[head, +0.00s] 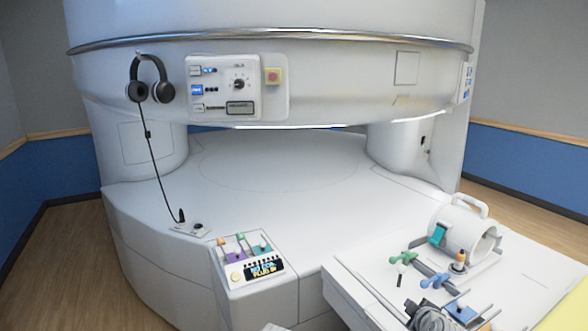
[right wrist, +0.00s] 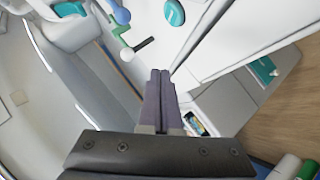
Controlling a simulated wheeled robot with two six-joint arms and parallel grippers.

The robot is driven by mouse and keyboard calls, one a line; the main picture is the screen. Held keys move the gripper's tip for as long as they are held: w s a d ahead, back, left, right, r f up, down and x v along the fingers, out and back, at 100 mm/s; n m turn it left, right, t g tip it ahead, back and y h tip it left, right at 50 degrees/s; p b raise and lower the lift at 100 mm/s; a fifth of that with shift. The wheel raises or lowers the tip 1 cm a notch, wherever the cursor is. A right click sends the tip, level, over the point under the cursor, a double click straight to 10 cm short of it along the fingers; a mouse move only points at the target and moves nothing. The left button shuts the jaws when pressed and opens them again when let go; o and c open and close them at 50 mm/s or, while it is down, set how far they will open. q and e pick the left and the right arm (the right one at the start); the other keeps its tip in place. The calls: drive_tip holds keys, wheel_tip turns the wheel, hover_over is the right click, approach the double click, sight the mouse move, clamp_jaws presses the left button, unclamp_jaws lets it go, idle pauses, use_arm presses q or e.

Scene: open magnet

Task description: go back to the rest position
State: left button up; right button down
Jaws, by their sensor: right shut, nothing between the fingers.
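My right gripper (right wrist: 160,74) shows in the right wrist view with its two dark fingers together and nothing between them. Its fingertips point toward the white table edge, and a gap to the surfaces behind cannot be judged. In the head view I cannot clearly make out its fingers; a dark grey rounded part at the bottom right may belong to my arm. My left gripper is not in view.
The white open magnet (head: 270,165) fills the middle. Headphones (head: 150,80) hang on it, their cable running down to its base. A connector panel (head: 248,258) sits in front. The table (head: 350,285) at right carries a white coil (head: 462,228), a green-handled part (head: 402,258) and a blue-handled part (head: 436,280).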

drive_tip(key=s+a+f+m+g+y+p, duration=0.1)
drive_tip(key=s+a+f+g, duration=0.2)
drive_tip(key=a, duration=0.5)
drive_tip(key=s+a+f+m+g+y, duration=0.1)
drive_tip(key=s+a+f+g+y, duration=0.15)
drive_tip(key=a, duration=0.55)
drive_tip(key=s+a+f+m+g+h, duration=0.1)
drive_tip(key=s+a+m+g+h, duration=0.1)
drive_tip(key=s, duration=0.5)
drive_tip(key=s+a+f+m+g+h+p, duration=0.1)
drive_tip(key=s+a+f+m+g+h, duration=0.1)
drive_tip(key=s+a+g, duration=0.3)
drive_tip(key=shift+s+a+m, duration=0.4)
drive_tip(key=shift+s+a, duration=0.6)
drive_tip(key=shift+a, duration=0.25)
